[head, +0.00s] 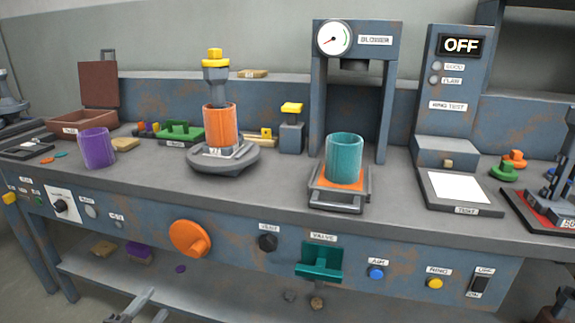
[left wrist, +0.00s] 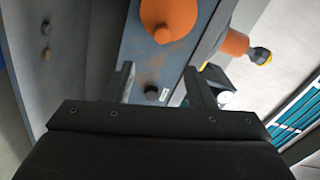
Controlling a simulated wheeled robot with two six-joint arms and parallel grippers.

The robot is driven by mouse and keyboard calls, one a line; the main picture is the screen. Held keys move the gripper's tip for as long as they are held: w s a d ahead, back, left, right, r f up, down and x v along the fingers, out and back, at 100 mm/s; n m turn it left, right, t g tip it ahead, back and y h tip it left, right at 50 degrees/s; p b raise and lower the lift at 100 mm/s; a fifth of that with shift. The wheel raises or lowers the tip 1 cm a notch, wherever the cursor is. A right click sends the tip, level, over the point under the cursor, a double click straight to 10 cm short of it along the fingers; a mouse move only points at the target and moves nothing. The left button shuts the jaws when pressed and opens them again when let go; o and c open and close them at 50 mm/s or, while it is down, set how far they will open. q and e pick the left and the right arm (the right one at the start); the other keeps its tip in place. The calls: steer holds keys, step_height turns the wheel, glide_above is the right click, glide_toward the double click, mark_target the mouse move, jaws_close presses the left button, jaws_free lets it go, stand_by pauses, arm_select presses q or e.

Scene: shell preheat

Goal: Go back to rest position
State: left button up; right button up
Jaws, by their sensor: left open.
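My left gripper (head: 148,306) shows at the bottom edge of the head view, in front of the bench and below its top. Its two fingers are apart with nothing between them. In the left wrist view the gripper (left wrist: 165,82) is open and empty, with the bench front beyond it. A dark grey part at the lower right corner of the head view may be my right gripper (head: 562,305); its fingers cannot be made out.
The bench (head: 280,190) carries a purple cup (head: 97,148), an orange cylinder (head: 220,127) on a round stand and a teal cup (head: 344,158) under the blower (head: 347,40). An orange knob (head: 190,239) and a teal valve handle (head: 319,262) stick out in front. A shelf (head: 215,291) lies below.

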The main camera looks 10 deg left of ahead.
arm_select(q)
steer(key=s+d+f+n+g, duration=0.65)
steer(key=s+f+n, duration=0.2)
steer(key=s, duration=0.25)
steer(key=s+d+f+n+g, duration=0.5)
steer(key=s+f+n+g, duration=0.25)
steer(key=s+n, duration=0.2)
steer(key=s+a+f+g+y+p, duration=0.1)
steer(key=s+a+f+p, duration=0.25)
steer(key=f+p, duration=0.85)
arm_select(e)
steer(key=s+d+f+g+h+p, duration=0.15)
steer(key=d+f, duration=0.25)
steer(key=f, duration=0.6)
arm_select(q)
steer(key=s+a+m+g+y+p, duration=0.1)
steer(key=s+a+p, duration=0.2)
steer(key=s+p, duration=0.9)
steer(key=shift+f+m+g, duration=0.3)
steer(key=shift+f, duration=0.1)
arm_select(e)
steer(key=s+d+f+g, duration=0.2)
steer(key=s, duration=1.1)
steer(key=shift+f+n+h, duration=0.2)
steer(key=shift+n+h, duration=0.1)
steer(key=shift+h, duration=0.15)
steer(key=shift+d, duration=0.1)
